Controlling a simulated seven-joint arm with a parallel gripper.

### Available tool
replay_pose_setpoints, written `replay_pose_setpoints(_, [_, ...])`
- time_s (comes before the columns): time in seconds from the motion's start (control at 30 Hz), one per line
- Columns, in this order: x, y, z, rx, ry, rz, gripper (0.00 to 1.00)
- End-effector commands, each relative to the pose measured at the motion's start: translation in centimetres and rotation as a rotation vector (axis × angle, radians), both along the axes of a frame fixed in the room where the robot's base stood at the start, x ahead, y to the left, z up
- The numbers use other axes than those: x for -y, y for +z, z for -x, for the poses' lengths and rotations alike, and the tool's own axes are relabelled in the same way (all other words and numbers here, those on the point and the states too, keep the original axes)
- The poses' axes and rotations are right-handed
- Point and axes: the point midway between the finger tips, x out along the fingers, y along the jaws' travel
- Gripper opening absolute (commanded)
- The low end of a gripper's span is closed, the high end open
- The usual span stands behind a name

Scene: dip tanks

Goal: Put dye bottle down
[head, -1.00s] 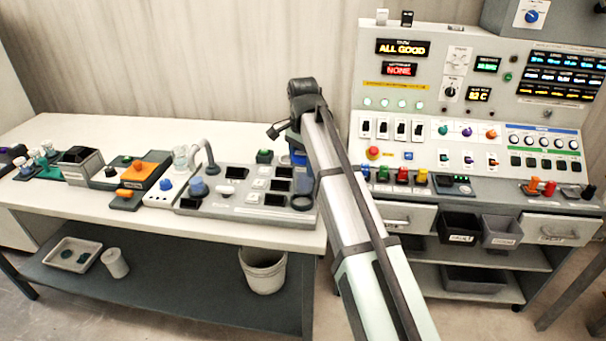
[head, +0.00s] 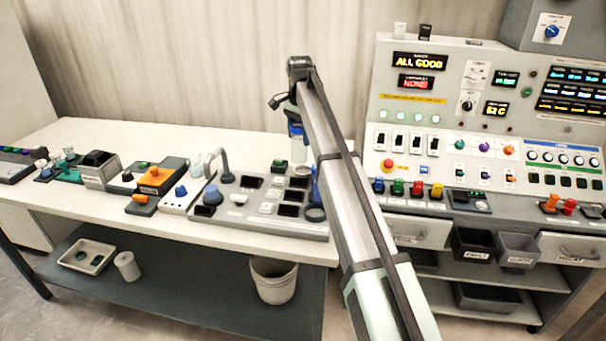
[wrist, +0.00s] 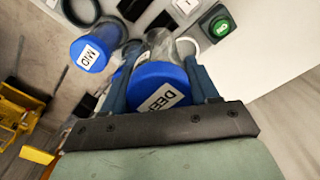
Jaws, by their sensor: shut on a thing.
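The dye bottle (wrist: 160,78) has a blue cap with a white label, which seems to read "DEEP", and a clear body. My gripper (wrist: 160,65) is shut on it, with one blue-grey finger on each side. In the head view my gripper (head: 296,112) is over the back right of the grey bench panel (head: 235,222), with the bottle (head: 295,129) partly hidden. A second blue-capped bottle (wrist: 95,48), labelled "MID", stands left of the held one in the wrist view. The held bottle's base is hidden, so I cannot tell whether it touches the panel.
The panel carries a green button (head: 281,166), dark square wells, a bent pipe (head: 220,165) and a dark ring (head: 315,212). An orange device (head: 155,177) stands to the left. A control console (head: 450,130) rises to the right. The bench's back strip is clear.

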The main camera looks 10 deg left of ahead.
Motion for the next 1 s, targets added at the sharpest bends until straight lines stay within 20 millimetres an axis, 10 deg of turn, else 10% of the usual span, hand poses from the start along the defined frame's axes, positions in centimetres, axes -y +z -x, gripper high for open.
replay_pose_setpoints(0.3, [-0.5,0.6,-7.0,-0.001,-0.062,0.001,0.3])
replay_pose_setpoints(1.0, [-0.4,-6.5,-7.4,-0.001,-0.07,0.001,0.3])
